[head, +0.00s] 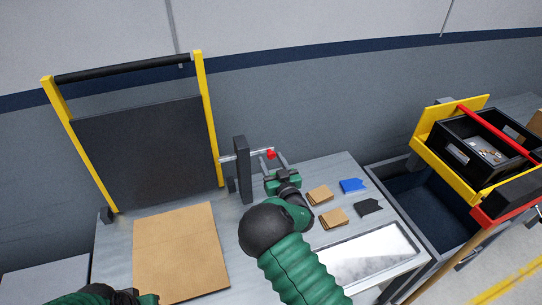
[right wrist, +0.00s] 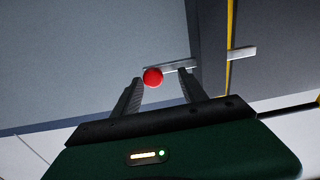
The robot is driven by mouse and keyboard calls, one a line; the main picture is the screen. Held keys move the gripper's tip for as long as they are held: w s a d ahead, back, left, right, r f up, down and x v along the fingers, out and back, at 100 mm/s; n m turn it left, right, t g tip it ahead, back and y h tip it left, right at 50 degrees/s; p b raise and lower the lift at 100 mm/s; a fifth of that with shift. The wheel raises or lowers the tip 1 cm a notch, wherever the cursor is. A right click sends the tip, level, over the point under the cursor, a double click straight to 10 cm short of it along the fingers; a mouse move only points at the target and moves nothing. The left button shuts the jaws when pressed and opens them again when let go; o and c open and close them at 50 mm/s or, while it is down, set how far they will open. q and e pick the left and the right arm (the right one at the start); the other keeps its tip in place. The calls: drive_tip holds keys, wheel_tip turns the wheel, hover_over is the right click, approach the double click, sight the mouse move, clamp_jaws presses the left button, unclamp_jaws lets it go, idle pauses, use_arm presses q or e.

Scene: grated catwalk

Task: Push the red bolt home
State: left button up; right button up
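The red bolt's round knob (head: 270,154) is at the right end of a grey metal bar (head: 239,155), which runs through a dark upright post (head: 242,172) toward the yellow frame. My right gripper (head: 277,164) is at the knob. In the right wrist view its two fingers are apart, and the red knob (right wrist: 152,77) appears between their tips, closer to the left finger. I cannot tell whether a finger touches it. In that view the bar runs right, past the post to the yellow edge. My left gripper (head: 143,297) shows only partly at the bottom left; its fingers are unclear.
A dark panel (head: 140,150) stands in the yellow frame behind the bench. A brown board (head: 180,250) lies on the bench. Cardboard pieces (head: 320,195), a blue piece (head: 353,186) and a dark piece (head: 369,207) lie right of my arm. A black crate (head: 462,150) stands farther right.

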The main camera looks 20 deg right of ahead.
sight(258, 152)
drive_tip(key=shift+w+a+r, duration=0.2)
drive_tip(key=shift+w, duration=0.2)
drive_tip(key=shift+w+d, duration=0.1)
drive_tip(key=shift+w, duration=0.05)
drive_tip(key=shift+w+d+f, duration=0.15)
drive_tip(key=shift+d+f, duration=0.05)
drive_tip(key=shift+d, duration=0.45)
drive_tip(key=shift+w+d+f, duration=0.1)
drive_tip(key=shift+d+f, duration=0.05)
drive_tip(key=shift+d, duration=0.6)
drive_tip(key=shift+c, duration=2.3)
drive_tip(key=shift+a+r, duration=0.1)
drive_tip(key=shift+a, duration=0.35)
drive_tip(key=shift+c, duration=1.2)
drive_tip(key=shift+a+r, duration=0.15)
drive_tip(key=shift+a, duration=0.5)
clamp_jaws()
drive_tip(key=shift+a+b, duration=0.4)
drive_tip(key=shift+a, duration=1.3)
drive_tip(key=o, duration=0.6)
unclamp_jaws()
drive_tip(key=shift+a, duration=0.1)
drive_tip(key=shift+c, duration=0.2)
drive_tip(key=shift+o, duration=0.7)
use_arm(q)
drive_tip(key=shift+s+d+f, duration=0.15)
drive_tip(key=shift+d+f, duration=0.05)
drive_tip(key=shift+d, duration=0.3)
use_arm(e)
drive_tip(key=shift+s, duration=0.1)
